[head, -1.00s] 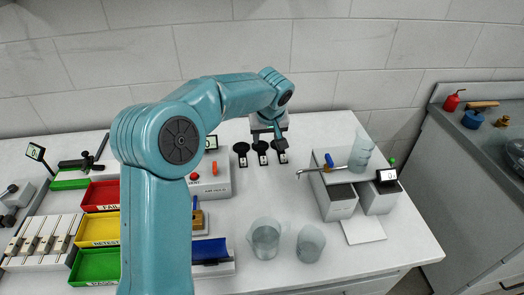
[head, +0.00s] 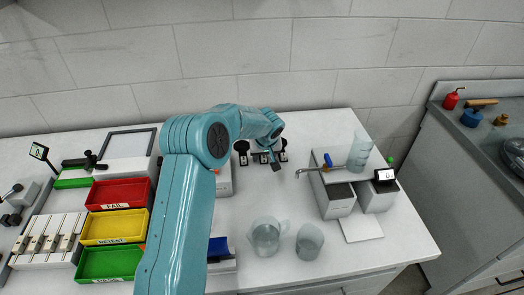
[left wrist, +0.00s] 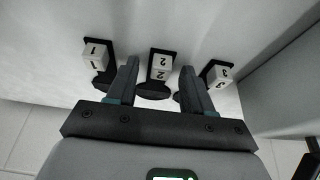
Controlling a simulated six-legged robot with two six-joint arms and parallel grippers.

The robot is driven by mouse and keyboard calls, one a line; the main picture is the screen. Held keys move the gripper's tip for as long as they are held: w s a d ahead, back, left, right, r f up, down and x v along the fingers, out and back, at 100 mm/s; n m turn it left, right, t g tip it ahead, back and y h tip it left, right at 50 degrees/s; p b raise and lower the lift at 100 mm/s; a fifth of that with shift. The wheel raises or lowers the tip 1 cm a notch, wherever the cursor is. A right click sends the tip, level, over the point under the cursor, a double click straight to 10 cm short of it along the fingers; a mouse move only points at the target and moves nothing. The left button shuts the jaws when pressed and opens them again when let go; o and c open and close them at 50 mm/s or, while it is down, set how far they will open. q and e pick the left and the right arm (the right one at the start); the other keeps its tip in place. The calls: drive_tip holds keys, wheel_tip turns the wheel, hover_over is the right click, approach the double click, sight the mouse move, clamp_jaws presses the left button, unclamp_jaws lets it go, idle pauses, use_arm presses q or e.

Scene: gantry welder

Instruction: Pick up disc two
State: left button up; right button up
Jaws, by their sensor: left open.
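Several black discs with stands stand in a row near the back of the table, with white tags numbered 1, 2 and 3. Disc two (left wrist: 153,91) is dark and round beside the tag marked 2 (left wrist: 159,66) in the left wrist view. My left gripper (left wrist: 159,63) is open, with one finger on each side of the number 2 stand, and nothing is seen gripped. In the head view my left gripper (head: 270,160) is over the row and partly hides the middle stand. Disc one (left wrist: 103,82) and disc three (left wrist: 205,92) lie outside the fingers. My right gripper is not seen.
Two clear beakers (head: 266,238) stand at the front. Red (head: 117,193), yellow (head: 113,228) and green (head: 108,263) trays are at the left. The middle table is clear.

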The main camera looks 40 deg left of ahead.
use_arm(q)
clamp_jaws()
